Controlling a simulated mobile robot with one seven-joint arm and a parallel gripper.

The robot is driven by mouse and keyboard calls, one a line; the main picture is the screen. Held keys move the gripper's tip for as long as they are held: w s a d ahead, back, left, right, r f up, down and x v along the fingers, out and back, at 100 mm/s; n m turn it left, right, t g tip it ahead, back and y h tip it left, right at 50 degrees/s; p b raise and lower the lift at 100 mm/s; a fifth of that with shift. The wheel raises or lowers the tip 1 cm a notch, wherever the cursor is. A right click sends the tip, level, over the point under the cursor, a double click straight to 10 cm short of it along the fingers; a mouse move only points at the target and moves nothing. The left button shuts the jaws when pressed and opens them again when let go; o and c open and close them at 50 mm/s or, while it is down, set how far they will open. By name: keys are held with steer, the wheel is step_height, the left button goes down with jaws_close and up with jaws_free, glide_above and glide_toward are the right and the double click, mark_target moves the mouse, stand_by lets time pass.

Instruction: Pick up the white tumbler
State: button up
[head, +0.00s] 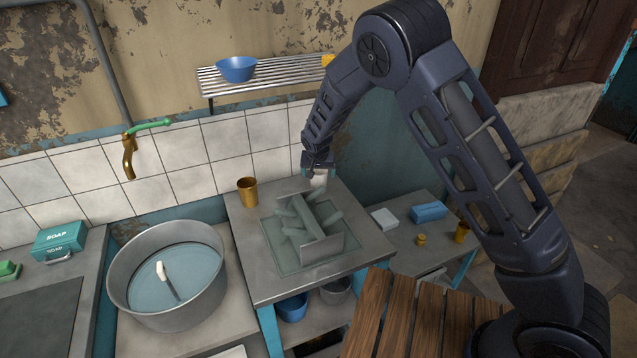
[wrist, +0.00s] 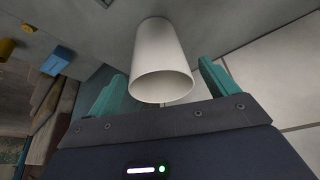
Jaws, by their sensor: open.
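The white tumbler (wrist: 160,55) fills the upper middle of the wrist view, with its round opening toward the camera. It stands at the back of the grey metal table (head: 375,262), by the tiled wall. In the head view the tumbler (head: 320,180) is a small pale patch, mostly covered by my gripper (head: 317,170). My gripper (wrist: 161,72) is open, with one teal finger on each side of the tumbler. A gap shows between each finger and the tumbler, so it is not clasped.
A brass cup (head: 247,192) stands left of the tumbler. A metal rack with grey pieces (head: 322,250) stands in front. A slatted wall shelf (head: 285,76) with a blue bowl (head: 237,69) is above. A large water-filled basin (head: 150,315) is at left.

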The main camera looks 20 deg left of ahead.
steer(key=shift+x, duration=1.95)
steer(key=shift+s, duration=0.1)
steer(key=c, duration=1.1)
steer(key=shift+r, duration=0.1)
